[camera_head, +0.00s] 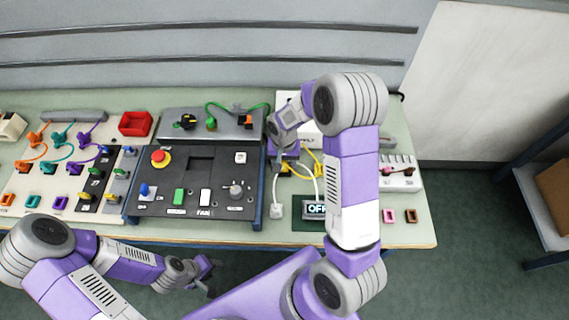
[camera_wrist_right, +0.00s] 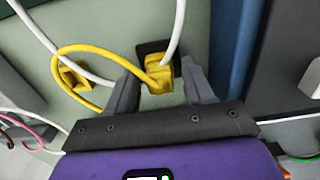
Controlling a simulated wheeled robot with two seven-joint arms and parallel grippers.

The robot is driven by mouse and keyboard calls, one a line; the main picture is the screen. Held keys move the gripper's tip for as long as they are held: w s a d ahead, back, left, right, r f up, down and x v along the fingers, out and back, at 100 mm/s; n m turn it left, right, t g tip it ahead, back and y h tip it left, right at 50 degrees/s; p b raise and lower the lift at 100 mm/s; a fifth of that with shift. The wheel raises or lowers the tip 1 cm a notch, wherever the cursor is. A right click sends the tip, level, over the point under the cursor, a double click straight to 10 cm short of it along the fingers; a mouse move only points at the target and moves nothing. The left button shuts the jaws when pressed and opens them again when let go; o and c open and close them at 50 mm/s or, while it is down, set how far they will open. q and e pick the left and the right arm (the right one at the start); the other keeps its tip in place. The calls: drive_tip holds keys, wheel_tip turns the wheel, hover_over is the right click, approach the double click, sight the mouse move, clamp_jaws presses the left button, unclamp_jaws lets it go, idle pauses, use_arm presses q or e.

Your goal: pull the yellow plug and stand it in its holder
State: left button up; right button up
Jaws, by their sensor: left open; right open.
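The yellow plug (camera_wrist_right: 158,76) sits at a dark square socket (camera_wrist_right: 147,49) in the right wrist view, with its yellow cable looping off to the left. My right gripper (camera_wrist_right: 161,84) is open, with one finger on each side of the plug; whether they touch it I cannot tell. A second yellow piece (camera_wrist_right: 74,76), apparently the holder, is on the pale surface to the left, partly behind the cable. In the head view my right gripper (camera_head: 284,157) mostly covers the plug. My left gripper (camera_head: 209,277) is open and empty in front of the table edge.
White cables (camera_wrist_right: 105,78) run close beside the plug. A dark control panel (camera_head: 195,190) with a blue side stands left of my right gripper. A white power supply box (camera_head: 307,135) is behind it. An OFF display (camera_head: 315,209) lies to the front right.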

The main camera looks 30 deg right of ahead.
sight(284, 162)
idle(0.8)
clamp_jaws()
drive_tip(key=shift+r, duration=0.1)
drive_tip(key=shift+w+r+p, duration=0.15)
drive_tip(key=shift+r+p, duration=0.25)
drive_tip(key=shift+r, duration=0.1)
drive_tip(key=shift+s+r+p, duration=0.2)
drive_tip(key=shift+r+p, duration=0.15)
drive_tip(key=shift+r, duration=0.25)
drive_tip(key=shift+w+r, duration=0.1)
drive_tip(key=shift+r, duration=0.15)
drive_tip(key=shift+r+p, duration=1.4)
drive_tip(key=shift+r, duration=0.15)
